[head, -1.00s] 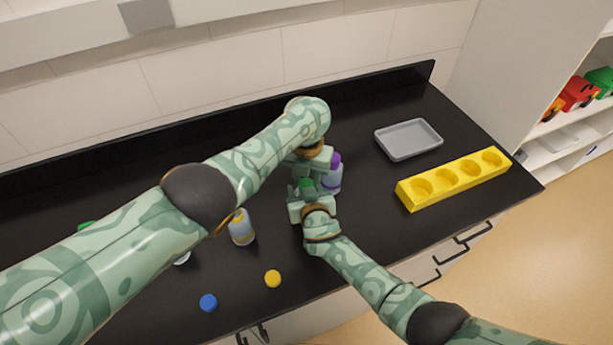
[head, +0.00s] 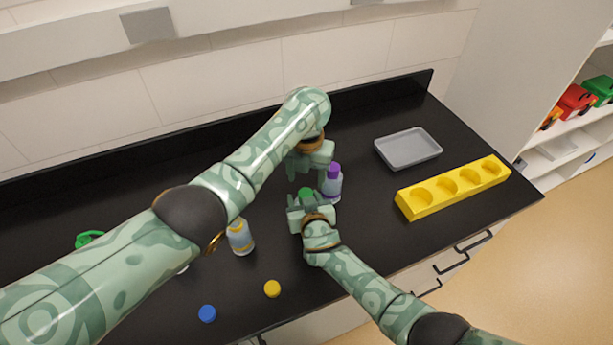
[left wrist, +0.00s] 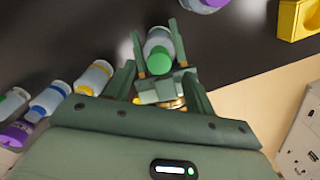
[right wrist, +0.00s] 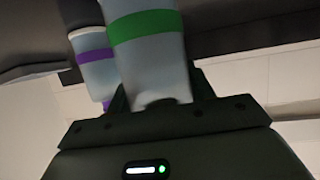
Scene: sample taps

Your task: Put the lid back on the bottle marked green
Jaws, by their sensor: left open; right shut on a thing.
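The bottle with the green band (right wrist: 148,55) stands between the fingers of my right gripper (head: 307,203), which is shut on it. A green lid (left wrist: 159,61) sits on its top in the left wrist view. The lid also shows in the head view (head: 306,192). In the right wrist view the lid end is hidden. My left gripper (head: 307,174) is open and empty, just behind and above the lid in the head view. Its fingers also show in the left wrist view (left wrist: 160,78), on either side of the lid with gaps.
A purple-lidded bottle (head: 332,184) stands close beside the held bottle. A yellow-banded bottle (head: 240,238), a blue lid (head: 207,314) and a yellow lid (head: 272,289) are to the left. A grey tray (head: 408,160) and yellow rack (head: 408,207) are right. A green object (head: 89,238) is partly hidden.

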